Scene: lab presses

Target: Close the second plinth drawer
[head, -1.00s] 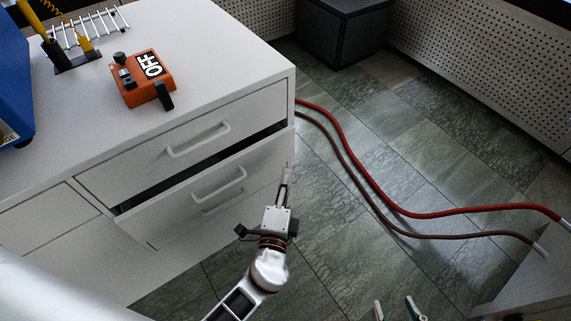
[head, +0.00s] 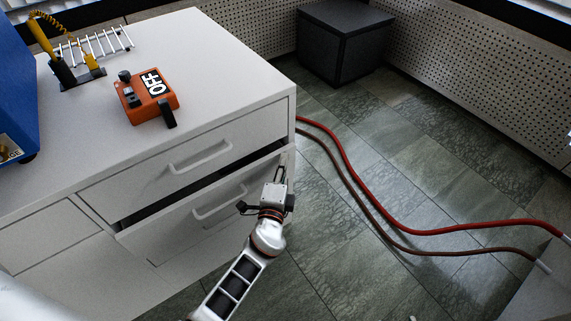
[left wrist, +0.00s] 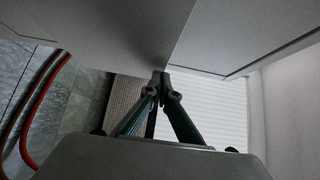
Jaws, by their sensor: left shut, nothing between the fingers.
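The second plinth drawer (head: 190,232) is the pulled-out front below the top drawer of the white cabinet. It stands partly open, with a dark gap along its upper edge. My left gripper (head: 282,162) is shut and empty at the right end of that drawer's front, to the right of its handle (head: 221,203). Whether the fingertips touch the front is unclear. In the left wrist view the closed fingers (left wrist: 161,76) meet close to the edge of a pale panel (left wrist: 120,35). My right gripper is not clearly seen in either view.
The top drawer (head: 180,165) looks shut. An orange OFF box (head: 147,98) and a wire rack (head: 95,42) sit on the cabinet top. Red hoses (head: 370,200) run across the floor right of the cabinet. A dark box (head: 345,45) stands by the perforated wall.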

